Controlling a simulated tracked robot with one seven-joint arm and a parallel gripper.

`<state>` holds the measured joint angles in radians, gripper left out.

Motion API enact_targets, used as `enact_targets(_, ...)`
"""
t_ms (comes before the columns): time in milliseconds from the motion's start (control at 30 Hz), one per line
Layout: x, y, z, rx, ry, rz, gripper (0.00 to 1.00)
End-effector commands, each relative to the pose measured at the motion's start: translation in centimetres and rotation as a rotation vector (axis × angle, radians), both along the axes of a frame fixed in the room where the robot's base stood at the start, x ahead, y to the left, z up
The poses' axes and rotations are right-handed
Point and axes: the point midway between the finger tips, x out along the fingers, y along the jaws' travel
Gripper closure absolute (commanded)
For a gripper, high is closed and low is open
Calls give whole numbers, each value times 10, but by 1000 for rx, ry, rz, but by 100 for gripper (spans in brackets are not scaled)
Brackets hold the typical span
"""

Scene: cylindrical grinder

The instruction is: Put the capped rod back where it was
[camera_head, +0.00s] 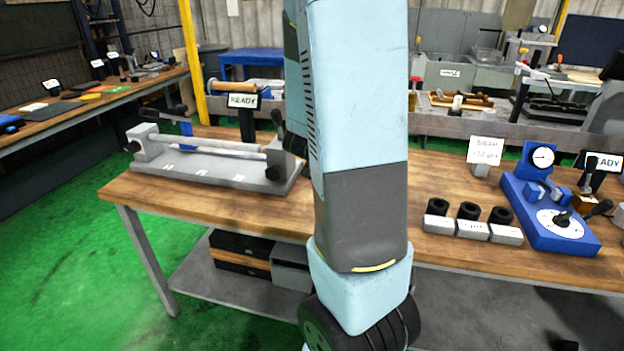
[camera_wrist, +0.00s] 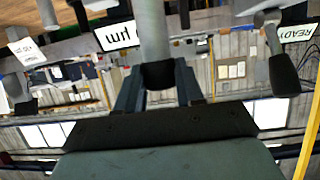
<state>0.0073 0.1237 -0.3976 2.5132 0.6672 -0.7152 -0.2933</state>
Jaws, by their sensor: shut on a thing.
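My gripper (camera_wrist: 158,80) shows in the wrist view with its two dark fingers shut on the black end of a grey rod, which I take to be the capped rod (camera_wrist: 153,30). The rod runs from the fingers to the top edge of the picture; its far end is out of view. In the head view my arm fills the middle and hides my gripper and the rod. To its right, several black round holders (camera_head: 468,210) stand in a row behind grey labelled blocks (camera_head: 472,230) on the wooden bench. I cannot tell whether any holder is empty.
A grey fixture (camera_head: 225,178) with a long bar across it stands on the bench (camera_head: 160,205) at left, by a READY sign (camera_head: 243,101). A blue gauge stand (camera_head: 548,220) with a dial is right of the blocks. A white sign (camera_head: 486,150) stands behind them.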

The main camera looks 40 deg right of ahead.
Motion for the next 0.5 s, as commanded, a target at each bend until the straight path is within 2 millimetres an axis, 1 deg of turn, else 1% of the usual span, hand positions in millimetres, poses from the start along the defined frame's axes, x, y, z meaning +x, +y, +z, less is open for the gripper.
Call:
enact_targets(167, 7, -1, -4, -2, -1, 17, 100)
enact_targets(267, 17, -6, -9, -3, 0, 17, 100)
enact_targets(500, 48, -19, -24, -3, 0, 17, 100)
